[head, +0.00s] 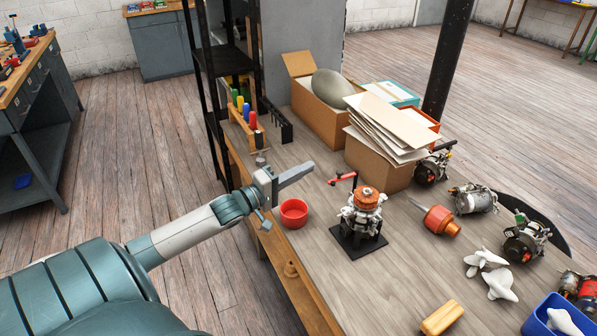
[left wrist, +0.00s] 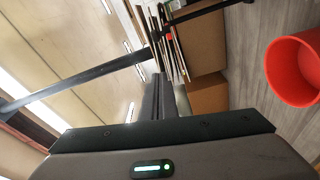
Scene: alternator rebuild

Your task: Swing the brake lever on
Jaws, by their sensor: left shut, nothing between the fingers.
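The brake lever (head: 343,178) has a red grip and a thin dark post. It sticks out to the left at the top of the unit (head: 361,212) with the copper-coloured top, which stands on a black base plate (head: 347,246). My left gripper (head: 308,169) is in the air to the left of the lever, above the bench edge. It is shut and empty, and a gap shows between its tips and the red grip. In the left wrist view its closed fingers (left wrist: 158,92) show, but the lever does not. My right gripper is not in view.
A red cup (head: 293,213) stands just below my left gripper and also shows in the left wrist view (left wrist: 296,70). Cardboard boxes (head: 375,170) with papers stand behind the unit. A screwdriver-like orange tool (head: 440,220) and several machines lie to the right.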

